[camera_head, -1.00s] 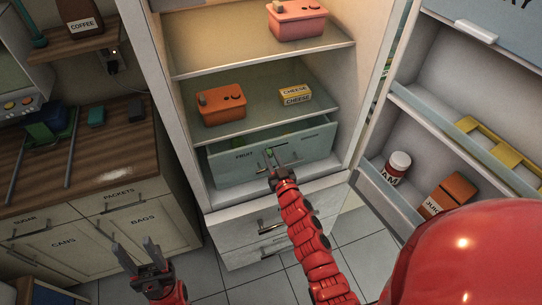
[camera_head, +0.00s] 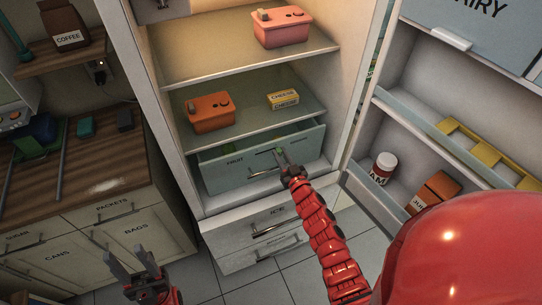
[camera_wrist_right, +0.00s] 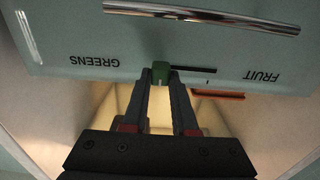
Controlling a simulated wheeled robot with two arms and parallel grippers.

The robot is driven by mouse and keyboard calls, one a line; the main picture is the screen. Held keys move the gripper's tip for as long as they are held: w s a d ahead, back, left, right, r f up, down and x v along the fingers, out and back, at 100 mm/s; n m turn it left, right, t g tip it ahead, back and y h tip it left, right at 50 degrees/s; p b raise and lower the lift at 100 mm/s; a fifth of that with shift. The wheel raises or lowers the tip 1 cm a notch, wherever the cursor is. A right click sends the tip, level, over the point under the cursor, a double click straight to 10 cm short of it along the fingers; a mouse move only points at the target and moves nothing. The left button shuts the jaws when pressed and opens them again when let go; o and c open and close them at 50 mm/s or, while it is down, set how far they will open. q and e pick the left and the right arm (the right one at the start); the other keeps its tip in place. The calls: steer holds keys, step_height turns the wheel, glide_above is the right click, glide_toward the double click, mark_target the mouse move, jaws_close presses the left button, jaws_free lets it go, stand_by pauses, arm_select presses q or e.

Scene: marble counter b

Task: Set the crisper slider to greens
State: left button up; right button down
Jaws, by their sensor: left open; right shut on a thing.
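The crisper drawer (camera_head: 222,176) has a pale green front, with FRUIT at its left in the head view. In the upside-down right wrist view, its front (camera_wrist_right: 90,35) shows GREENS at left and FRUIT at right. The green slider knob (camera_wrist_right: 160,70) sits at the GREENS-side end of the visible dark slot (camera_wrist_right: 195,69). My right gripper (camera_wrist_right: 163,82) is shut on this knob; it also shows at the drawer front in the head view (camera_head: 283,157). My left gripper (camera_head: 131,262) is open and empty, low at the left, away from the fridge.
The open fridge door (camera_head: 365,190) stands at right with a jam jar (camera_head: 383,168) and a juice carton (camera_head: 434,192). An orange box (camera_head: 210,113) and cheese (camera_head: 284,99) sit on the shelf above the drawer. A wooden counter (camera_head: 100,165) is at left.

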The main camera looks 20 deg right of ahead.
steer(key=shift+r, duration=0.15)
steer(key=c, duration=0.7)
jaws_free()
steer(key=shift+d, duration=0.25)
steer(key=shift+a, duration=0.1)
steer(key=shift+s, duration=0.25)
steer(key=s+b, duration=0.1)
steer(key=s, duration=0.4)
steer(key=s+b, duration=0.2)
steer(key=s, duration=0.4)
steer(key=s+b, duration=0.1)
steer(key=s, duration=0.5)
steer(key=shift+d+b, duration=0.3)
